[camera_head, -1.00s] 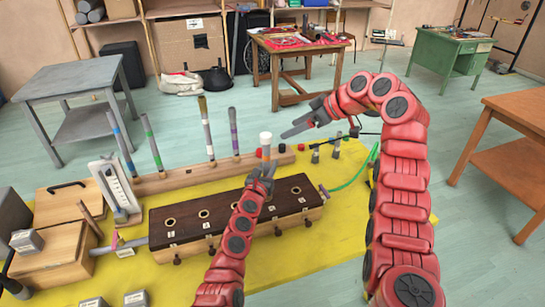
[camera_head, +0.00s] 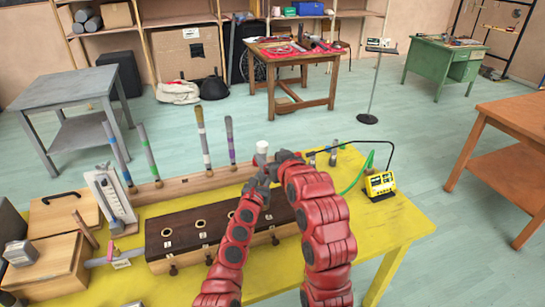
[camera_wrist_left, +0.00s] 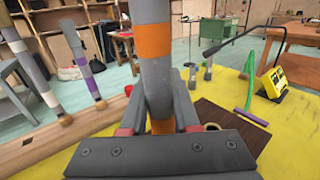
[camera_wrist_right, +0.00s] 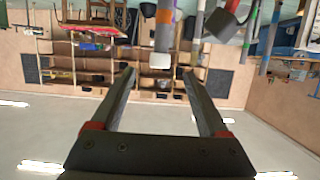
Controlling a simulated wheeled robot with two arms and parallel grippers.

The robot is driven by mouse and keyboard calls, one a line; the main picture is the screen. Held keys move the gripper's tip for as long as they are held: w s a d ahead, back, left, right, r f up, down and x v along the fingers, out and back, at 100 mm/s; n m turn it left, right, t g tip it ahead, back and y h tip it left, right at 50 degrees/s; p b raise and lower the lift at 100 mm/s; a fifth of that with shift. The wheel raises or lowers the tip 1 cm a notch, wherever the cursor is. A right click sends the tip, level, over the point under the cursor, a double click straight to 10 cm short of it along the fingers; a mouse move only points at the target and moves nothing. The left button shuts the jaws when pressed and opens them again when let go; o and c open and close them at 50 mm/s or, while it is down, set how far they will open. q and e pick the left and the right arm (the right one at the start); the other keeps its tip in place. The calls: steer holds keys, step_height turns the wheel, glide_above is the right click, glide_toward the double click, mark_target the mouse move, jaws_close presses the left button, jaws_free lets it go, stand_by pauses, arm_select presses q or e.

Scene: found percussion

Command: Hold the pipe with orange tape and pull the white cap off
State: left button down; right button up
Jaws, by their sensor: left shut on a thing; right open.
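The pipe with orange tape, grey with an orange band, stands upright in the left wrist view (camera_wrist_left: 153,42). My left gripper (camera_head: 260,183) is shut on it. The white cap (camera_head: 262,147) sits at the pipe's top in the head view. My right gripper (camera_head: 277,160) is close beside the cap, and its arm hides part of the pipe. In the right wrist view, the jaws (camera_wrist_right: 158,75) are open. The white cap (camera_wrist_right: 161,67) shows between the fingertips, with the orange-taped pipe (camera_wrist_right: 164,16) beyond it; contact cannot be told.
Several taped pipes, such as the purple-banded one (camera_head: 230,140), stand in a wooden rack (camera_head: 180,186) to the left. A dark-topped wooden box (camera_head: 180,240) lies in front on the yellow table (camera_head: 350,235). A yellow meter (camera_head: 380,184) stands at the right.

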mark_target(259, 144)
steer(key=x, duration=1.2)
steer(key=shift+r, duration=0.1)
jaws_close()
steer(key=shift+r, duration=1.25)
steer(key=shift+r, duration=0.15)
step_height(259, 144, up, 3)
steer(key=shift+f, duration=0.1)
